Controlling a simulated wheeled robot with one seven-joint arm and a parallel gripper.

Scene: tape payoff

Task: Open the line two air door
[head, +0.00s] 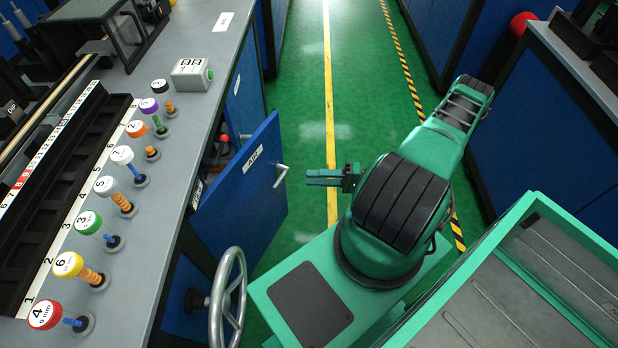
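The blue air door (236,196) stands swung out from the front of the grey-topped bench on the left. Its white label (254,157) seems to read AIR; I cannot read a line number. A light metal handle (281,174) sticks out from the door near its upper free edge.
A metal handwheel (228,300) stands below the door at the bench front. The bench top (190,130) carries several numbered colored knobs and a small counter box (191,75). The green aisle floor (300,110) is clear beyond the door. Blue cabinets (530,130) line the right.

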